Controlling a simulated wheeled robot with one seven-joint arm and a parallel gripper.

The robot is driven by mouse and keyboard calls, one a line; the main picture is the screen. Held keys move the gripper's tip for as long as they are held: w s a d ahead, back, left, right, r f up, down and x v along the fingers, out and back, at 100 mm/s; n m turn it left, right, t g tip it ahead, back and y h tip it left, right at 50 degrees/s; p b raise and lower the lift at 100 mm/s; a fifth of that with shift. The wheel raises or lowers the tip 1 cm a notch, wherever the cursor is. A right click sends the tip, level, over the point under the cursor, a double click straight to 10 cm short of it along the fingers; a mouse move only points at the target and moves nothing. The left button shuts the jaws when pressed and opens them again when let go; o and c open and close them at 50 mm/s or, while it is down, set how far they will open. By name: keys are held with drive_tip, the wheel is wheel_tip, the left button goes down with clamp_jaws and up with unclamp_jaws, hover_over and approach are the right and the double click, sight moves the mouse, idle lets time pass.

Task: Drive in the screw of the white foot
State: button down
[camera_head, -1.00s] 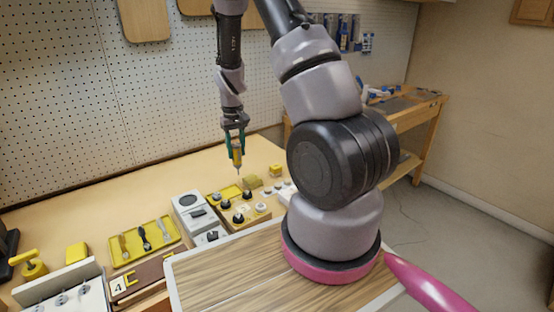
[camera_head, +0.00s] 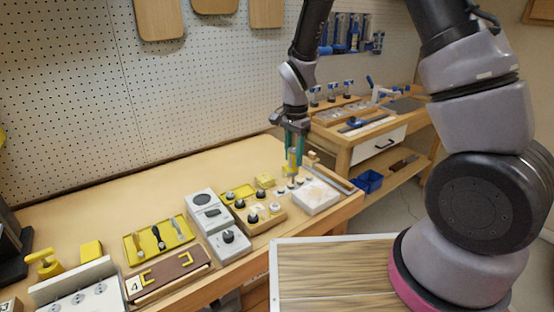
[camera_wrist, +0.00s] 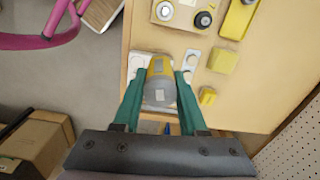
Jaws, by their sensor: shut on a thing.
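My gripper (camera_head: 294,150) is shut on a yellow screwdriver-like tool (camera_head: 292,163), held upright with its tip down. In the wrist view the tool (camera_wrist: 158,84) sits between the teal fingers, its grey end toward the camera. Under and beside it are small white pieces; one white piece (camera_wrist: 190,60) with round spots shows to its right and another (camera_wrist: 136,64) to its left. In the head view small white pieces (camera_head: 281,190) stand near the tool tip. I cannot tell which is the white foot, and the tip's contact is hidden.
A wooden block with black knobs (camera_head: 273,219) and a small yellow block (camera_head: 265,181) are left of the tool. A white-topped box (camera_head: 316,199) is close on the right. A yellow tray (camera_head: 160,240) lies farther left. The bench's back middle is clear.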

drive_tip(key=s+a+m, duration=0.3)
drive_tip(key=s+a, duration=0.1)
drive_tip(key=a, duration=0.2)
drive_tip(key=shift+s+d+f, duration=0.15)
drive_tip(key=shift+f, duration=1.75)
drive_tip(key=shift+f, duration=0.7)
idle(1.7)
drive_tip(key=shift+r, duration=3)
